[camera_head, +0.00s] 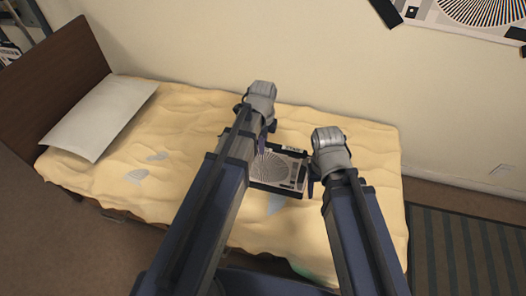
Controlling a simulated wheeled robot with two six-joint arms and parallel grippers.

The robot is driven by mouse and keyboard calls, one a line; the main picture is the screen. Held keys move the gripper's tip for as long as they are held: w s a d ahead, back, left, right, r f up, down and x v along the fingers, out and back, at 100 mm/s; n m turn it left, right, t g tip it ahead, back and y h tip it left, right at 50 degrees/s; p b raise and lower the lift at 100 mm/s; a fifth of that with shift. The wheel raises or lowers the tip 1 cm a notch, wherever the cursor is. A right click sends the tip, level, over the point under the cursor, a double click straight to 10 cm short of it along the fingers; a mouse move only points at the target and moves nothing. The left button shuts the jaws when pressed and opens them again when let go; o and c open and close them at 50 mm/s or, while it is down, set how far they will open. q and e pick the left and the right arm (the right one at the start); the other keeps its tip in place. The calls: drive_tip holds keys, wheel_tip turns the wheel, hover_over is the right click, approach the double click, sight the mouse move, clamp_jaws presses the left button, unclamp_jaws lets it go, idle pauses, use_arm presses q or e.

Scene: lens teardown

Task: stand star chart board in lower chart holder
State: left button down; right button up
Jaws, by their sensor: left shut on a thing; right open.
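The star chart board (273,168) is a dark-edged rectangular panel with a printed star of fine radiating lines. It shows between my two arms, over the middle of the bed. My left gripper (262,143) is shut on the board at its upper left side; the arm hides the board's left part. My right gripper (311,184) is open beside the board's right edge; I cannot tell whether it touches. Whether the board rests on the bedding or is held above it is unclear. I cannot make out a lower chart holder in this view.
The bed has a rumpled yellow cover (365,150), a white pillow (100,118) and a brown headboard (62,85). Small pale scraps lie on the cover. A larger star chart (480,15) is on the wall at upper right. A striped rug (465,250) covers the right floor.

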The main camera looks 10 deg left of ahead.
use_arm(q)
drive_tip(key=shift+f+b, duration=0.8)
drive_tip(key=shift+f, duration=0.45)
drive_tip(key=shift+f, duration=0.2)
drive_tip(key=c, duration=0.6)
unclamp_jaws()
drive_tip(key=shift+c, duration=0.2)
drive_tip(key=shift+r, duration=0.1)
